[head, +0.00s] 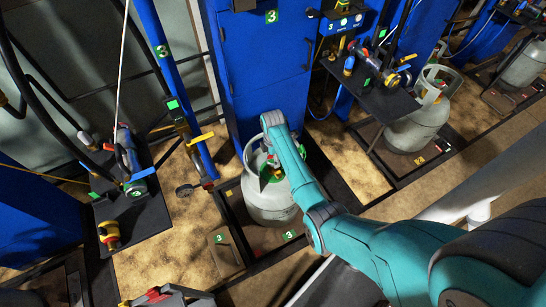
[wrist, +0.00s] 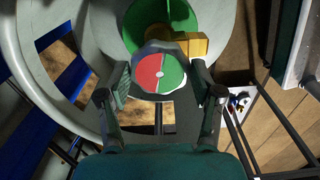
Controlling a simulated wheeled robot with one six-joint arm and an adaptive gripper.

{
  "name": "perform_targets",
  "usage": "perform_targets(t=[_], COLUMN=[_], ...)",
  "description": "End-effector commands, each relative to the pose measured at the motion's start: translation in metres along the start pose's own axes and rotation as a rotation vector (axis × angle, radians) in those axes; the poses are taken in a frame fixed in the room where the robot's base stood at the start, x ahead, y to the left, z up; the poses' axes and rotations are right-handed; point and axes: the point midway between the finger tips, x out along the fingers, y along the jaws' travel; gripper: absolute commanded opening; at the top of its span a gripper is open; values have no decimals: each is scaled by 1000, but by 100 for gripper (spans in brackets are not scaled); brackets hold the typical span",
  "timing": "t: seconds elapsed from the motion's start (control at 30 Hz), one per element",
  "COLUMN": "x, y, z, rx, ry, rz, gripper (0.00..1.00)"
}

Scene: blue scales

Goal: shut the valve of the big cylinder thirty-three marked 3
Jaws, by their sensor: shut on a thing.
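The big grey cylinder (head: 270,208) marked 3 stands upright on a low scale platform in front of a blue column, in the middle of the head view. In the wrist view its pale collar ring (wrist: 22,75) curves round the left side. My gripper (wrist: 160,84) is shut on the handwheel, one finger on each side. In the head view my arm hides part of the cylinder's top.
A black shelf (head: 135,205) with a filling tool stands left of the cylinder. Another grey cylinder (head: 418,125) stands on a platform at the right, below a black tool tray (head: 372,95). A hanging filling head (head: 190,187) is close to the cylinder's left side.

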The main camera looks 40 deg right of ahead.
Motion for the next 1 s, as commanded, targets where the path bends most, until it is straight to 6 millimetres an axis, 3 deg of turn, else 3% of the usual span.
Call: perform_targets(t=[1.0], x=[0], y=[0], z=[0], rx=[954], ry=[0], rz=[0], gripper=[30])
